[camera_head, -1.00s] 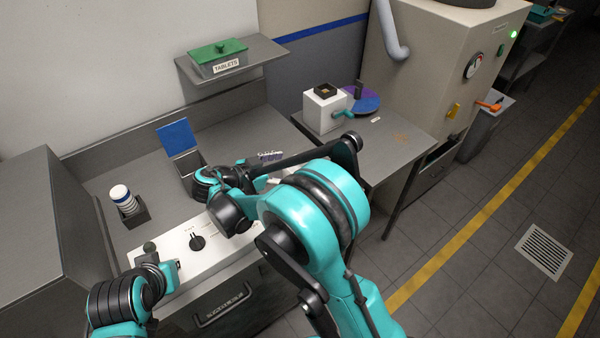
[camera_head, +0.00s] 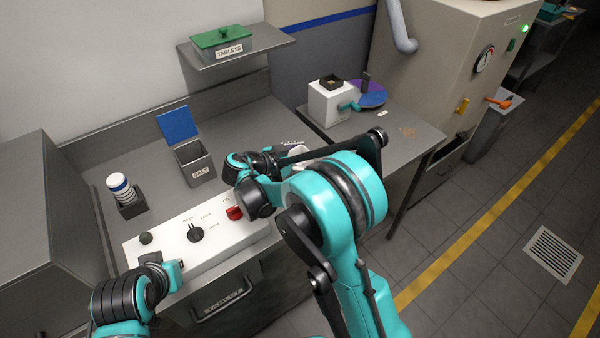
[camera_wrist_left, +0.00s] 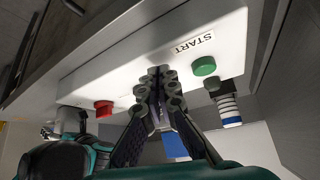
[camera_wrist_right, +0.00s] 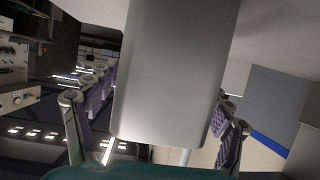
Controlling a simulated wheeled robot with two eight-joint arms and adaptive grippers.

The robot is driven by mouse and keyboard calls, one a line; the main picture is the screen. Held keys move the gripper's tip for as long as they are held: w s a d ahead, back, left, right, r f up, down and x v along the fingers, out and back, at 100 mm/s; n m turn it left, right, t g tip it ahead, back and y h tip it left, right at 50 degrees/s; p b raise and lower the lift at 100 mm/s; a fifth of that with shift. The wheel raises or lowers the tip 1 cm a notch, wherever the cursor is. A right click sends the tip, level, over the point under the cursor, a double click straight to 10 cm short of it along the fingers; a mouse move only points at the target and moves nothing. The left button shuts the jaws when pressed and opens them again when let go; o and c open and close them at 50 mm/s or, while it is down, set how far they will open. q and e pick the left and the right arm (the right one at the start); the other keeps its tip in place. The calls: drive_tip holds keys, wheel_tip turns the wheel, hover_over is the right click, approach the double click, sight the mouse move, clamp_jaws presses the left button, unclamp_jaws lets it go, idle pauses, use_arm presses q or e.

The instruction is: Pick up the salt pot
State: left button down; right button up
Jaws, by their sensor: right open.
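A grey open box marked SALT (camera_head: 196,168) stands on the counter with its blue lid (camera_head: 178,125) raised. In the head view, a small pale shape (camera_head: 301,155) shows behind my right arm, mostly hidden. A large smooth light-grey body (camera_wrist_right: 178,70) stands between the spread fingers of my right gripper (camera_wrist_right: 158,118) in the right wrist view, with gaps at its sides. I cannot tell if this body is the salt pot. My left gripper (camera_wrist_left: 165,85) is shut and empty in front of the white control panel (camera_wrist_left: 120,75).
A white cylinder with a blue band (camera_head: 119,187) stands in a dark holder (camera_head: 132,208). The panel has a red button (camera_head: 234,213) and a black knob (camera_head: 195,233). The green-lidded TABLETS box (camera_head: 220,44) sits on a shelf. A side table (camera_head: 400,140) holds a white device (camera_head: 328,103).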

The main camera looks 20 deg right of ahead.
drive_tip(key=c, duration=1.5)
drive_tip(key=shift+c, duration=0.2)
use_arm(q)
drive_tip(key=shift+r, duration=0.15)
use_arm(e)
drive_tip(key=shift+r, duration=0.25)
